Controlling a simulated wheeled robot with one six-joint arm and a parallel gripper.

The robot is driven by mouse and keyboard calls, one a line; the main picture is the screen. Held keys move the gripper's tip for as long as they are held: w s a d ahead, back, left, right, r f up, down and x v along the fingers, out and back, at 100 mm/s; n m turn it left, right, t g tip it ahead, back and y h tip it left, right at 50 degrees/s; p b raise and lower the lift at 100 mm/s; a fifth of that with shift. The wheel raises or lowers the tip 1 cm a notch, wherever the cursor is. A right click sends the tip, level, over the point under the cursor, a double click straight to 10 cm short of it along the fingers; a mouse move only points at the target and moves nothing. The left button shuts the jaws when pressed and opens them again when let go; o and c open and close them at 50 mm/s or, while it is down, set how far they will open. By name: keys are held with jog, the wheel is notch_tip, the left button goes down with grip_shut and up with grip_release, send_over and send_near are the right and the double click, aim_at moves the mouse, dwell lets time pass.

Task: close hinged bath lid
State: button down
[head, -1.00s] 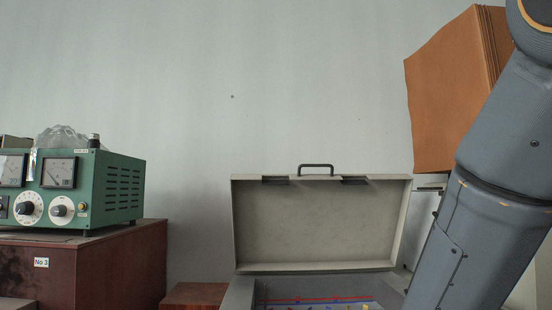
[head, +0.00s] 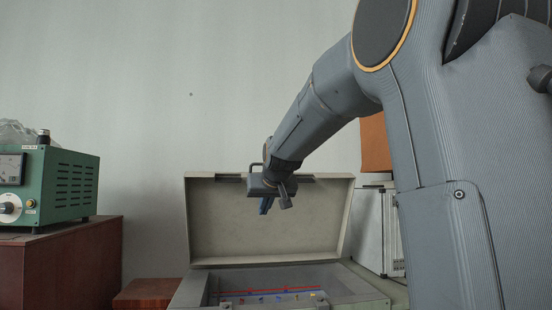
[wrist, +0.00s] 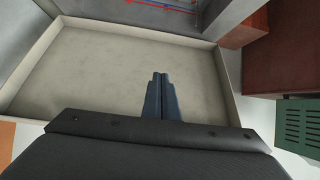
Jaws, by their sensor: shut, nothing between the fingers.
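The bath (head: 365,294) is a grey box with coloured lines and small coloured parts inside. My gripper (head: 265,205) is in front of the upper middle of the lid in the head view. In the wrist view the shut, empty fingers (wrist: 159,95) are over the lid's inner face (wrist: 85,75). I cannot tell whether they touch it. Part of the bath's inside (wrist: 165,4) shows at the top.
A green meter box (head: 60,182) stands on a brown cabinet (head: 60,260) at the left. A low brown block (head: 146,293) is left of the bath. A white vented unit (head: 370,232) and an orange-brown object (head: 375,145) are at the right. Free wall lies above the lid.

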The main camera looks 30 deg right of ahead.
jog(key=d+r+t+h, duration=0.1)
jog(key=d+r+t, duration=0.15)
jog(key=r, duration=0.85)
jog(key=d+r+t+h, duration=0.1)
jog(key=d+r, duration=0.3)
jog(key=r, duration=0.7)
jog(key=shift+m, duration=0.4)
jog(key=p+x, duration=0.1)
jog(key=x, duration=0.2)
jog(key=p+x, duration=0.2)
jog(key=x, duration=0.2)
jog(key=p+x, duration=0.2)
jog(key=x, duration=0.1)
jog(key=shift+w+a, duration=0.2)
jog(key=shift+w, duration=0.3)
jog(key=shift+s+a+f+p, duration=0.15)
jog(key=shift+s+f+p, duration=0.4)
jog(key=shift+f, duration=0.35)
jog(key=shift+s+a+f+p, duration=0.2)
jog(key=shift+s+f+p, duration=0.1)
jog(key=shift+s+f, duration=0.45)
jog(key=shift+w+a+f+b, duration=0.15)
jog(key=shift+f+b, duration=0.15)
jog(key=shift+b, duration=0.4)
